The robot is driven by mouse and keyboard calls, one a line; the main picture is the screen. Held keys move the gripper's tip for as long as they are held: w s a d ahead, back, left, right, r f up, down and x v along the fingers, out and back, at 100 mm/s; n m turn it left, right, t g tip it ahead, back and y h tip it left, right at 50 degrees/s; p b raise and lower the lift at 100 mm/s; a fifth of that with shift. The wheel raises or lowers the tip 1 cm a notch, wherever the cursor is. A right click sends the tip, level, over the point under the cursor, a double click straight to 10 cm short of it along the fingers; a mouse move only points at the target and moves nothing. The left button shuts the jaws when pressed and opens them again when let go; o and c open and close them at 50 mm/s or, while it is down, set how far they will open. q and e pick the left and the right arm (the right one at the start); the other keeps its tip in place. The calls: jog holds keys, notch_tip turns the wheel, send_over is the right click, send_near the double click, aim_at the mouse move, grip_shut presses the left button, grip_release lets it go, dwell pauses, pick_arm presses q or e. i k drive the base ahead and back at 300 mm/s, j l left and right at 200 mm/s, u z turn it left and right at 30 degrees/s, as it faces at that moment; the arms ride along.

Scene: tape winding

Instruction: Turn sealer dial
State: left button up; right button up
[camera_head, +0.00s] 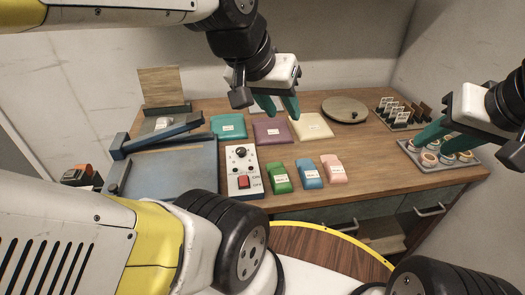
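The sealer's pale control box (243,170) stands on the table right of the sealer's blue bed. Its round black dial (241,152) is at the top of the face, above a red switch (243,182). The sealer (170,170) has a raised blue arm (160,137). My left gripper (278,105) is above the back of the table, up and to the right of the dial and apart from it. Its teal fingers are spread and empty. My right gripper (445,140) is at the right over a tray, with its teal fingers apart; nothing visible is between them.
Green, blue and pink packets (308,173) lie right of the box. Teal, purple and cream pouches (272,131) lie behind. A round wooden disc (344,109), a card rack (400,112) and a tray of rolls (425,166) are further right. The front right tabletop is clear.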

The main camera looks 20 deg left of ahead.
aim_at(241, 152)
jog(key=j+u, duration=0.2)
jog(key=u, duration=0.8)
